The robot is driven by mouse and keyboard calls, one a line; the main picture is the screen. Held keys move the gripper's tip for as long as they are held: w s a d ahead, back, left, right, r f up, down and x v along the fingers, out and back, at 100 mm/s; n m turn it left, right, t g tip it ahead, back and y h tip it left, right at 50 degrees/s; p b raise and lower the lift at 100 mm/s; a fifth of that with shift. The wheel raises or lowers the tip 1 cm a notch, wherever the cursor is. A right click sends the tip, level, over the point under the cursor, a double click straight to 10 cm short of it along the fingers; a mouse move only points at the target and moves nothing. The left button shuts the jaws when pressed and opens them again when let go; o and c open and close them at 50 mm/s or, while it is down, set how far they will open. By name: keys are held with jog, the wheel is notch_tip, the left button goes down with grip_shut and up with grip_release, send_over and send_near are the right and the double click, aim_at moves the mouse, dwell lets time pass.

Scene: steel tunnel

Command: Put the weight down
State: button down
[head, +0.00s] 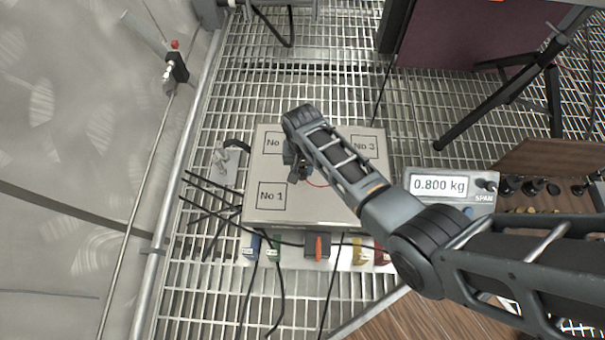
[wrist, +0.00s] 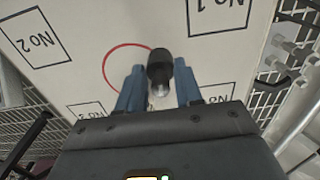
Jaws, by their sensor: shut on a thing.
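My gripper (head: 297,170) is over the pale weighing plate (head: 325,212), near its middle. In the wrist view its two blue fingers (wrist: 160,92) are shut on a small weight (wrist: 160,66) with a black body and a shiny metal part. The weight is just beside the red circle (wrist: 108,62) on the plate, and I cannot tell whether it touches the surface. Marked squares No 1 (head: 272,196) and No 3 (head: 367,147) show on the plate, and No 2 (wrist: 36,38) shows in the wrist view. The display (head: 441,185) reads 0.800 kg.
Several black-knobbed weights (head: 532,187) stand in a wooden holder at the right. Cables and coloured connectors (head: 317,246) lie along the plate's front edge. A metal fitting (head: 225,165) is at its left. A tripod (head: 510,95) stands on the grating at the back right.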

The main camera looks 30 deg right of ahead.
aim_at(302, 174)
jog(key=shift+f+b, duration=1)
jog(key=shift+f, duration=0.8)
jog(key=shift+f, duration=0.2)
jog(key=c, duration=0.8)
grip_release()
jog(key=shift+o, duration=0.2)
notch_tip(302, 174, up, 12)
jog(key=p, duration=0.6)
jog(key=shift+r, duration=0.2)
jog(key=shift+s, duration=0.1)
